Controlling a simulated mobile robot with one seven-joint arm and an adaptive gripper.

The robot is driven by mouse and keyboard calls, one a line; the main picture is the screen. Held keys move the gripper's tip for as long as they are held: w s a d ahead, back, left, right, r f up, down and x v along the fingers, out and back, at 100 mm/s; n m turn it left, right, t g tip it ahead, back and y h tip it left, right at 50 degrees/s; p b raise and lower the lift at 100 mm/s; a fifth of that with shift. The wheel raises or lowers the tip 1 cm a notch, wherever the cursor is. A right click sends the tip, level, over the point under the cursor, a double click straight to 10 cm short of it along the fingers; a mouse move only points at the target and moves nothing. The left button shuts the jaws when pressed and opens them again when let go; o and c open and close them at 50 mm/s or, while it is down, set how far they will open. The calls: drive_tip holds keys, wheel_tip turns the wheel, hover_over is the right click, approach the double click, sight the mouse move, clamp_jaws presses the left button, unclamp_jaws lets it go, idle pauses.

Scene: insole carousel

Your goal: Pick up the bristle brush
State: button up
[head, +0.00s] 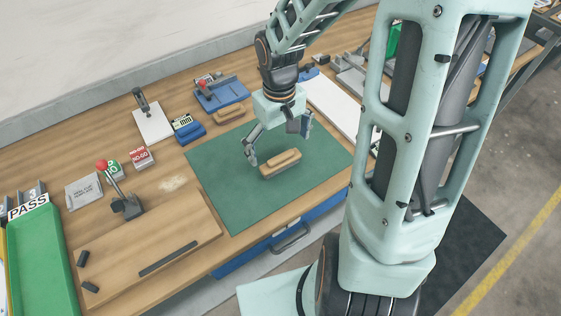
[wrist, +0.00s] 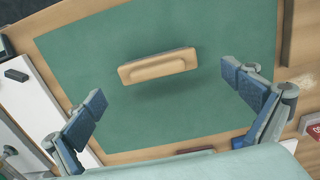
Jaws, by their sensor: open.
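The bristle brush (head: 281,162) lies on the green mat (head: 225,190) and has a pale wooden back. In the wrist view the brush (wrist: 158,67) lies nearly level across the picture, with a thin grey strip showing along its far side. My gripper (head: 279,141) is above the mat, close over the brush, with its fingers spread wide. In the wrist view my gripper (wrist: 165,84) is open and empty, and the brush shows beyond the fingertips, between them and apart from both.
A similar wooden block (head: 229,114) lies just beyond the mat's back edge, near a blue fixture (head: 222,94) and a blue meter (head: 188,129). A red-knobbed lever (head: 122,200) and a green PASS tray (head: 36,260) stand left. The mat around the brush is clear.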

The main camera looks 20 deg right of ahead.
sight(281, 155)
drive_tip(key=f, duration=0.5)
drive_tip(key=shift+w+d+f, duration=0.1)
drive_tip(key=shift+w+d, duration=0.05)
drive_tip(key=shift+d, duration=0.05)
drive_tip(key=c, duration=1.1)
drive_tip(key=shift+w+r, duration=0.1)
drive_tip(key=shift+r, duration=0.55)
drive_tip(key=a+r, duration=0.1)
drive_tip(key=r, duration=0.1)
drive_tip(key=a+r, duration=0.1)
drive_tip(key=r, duration=0.1)
drive_tip(key=a+r, duration=0.2)
drive_tip(key=shift+s+r, duration=0.3)
drive_tip(key=shift+r, duration=0.1)
drive_tip(key=a+r, duration=0.1)
drive_tip(key=a, duration=0.2)
drive_tip(key=s+a+r+b, duration=0.1)
drive_tip(key=a+r, duration=0.1)
drive_tip(key=a, duration=0.1)
drive_tip(key=a+r, duration=0.2)
drive_tip(key=a, duration=0.2)
drive_tip(key=shift+s, duration=0.4)
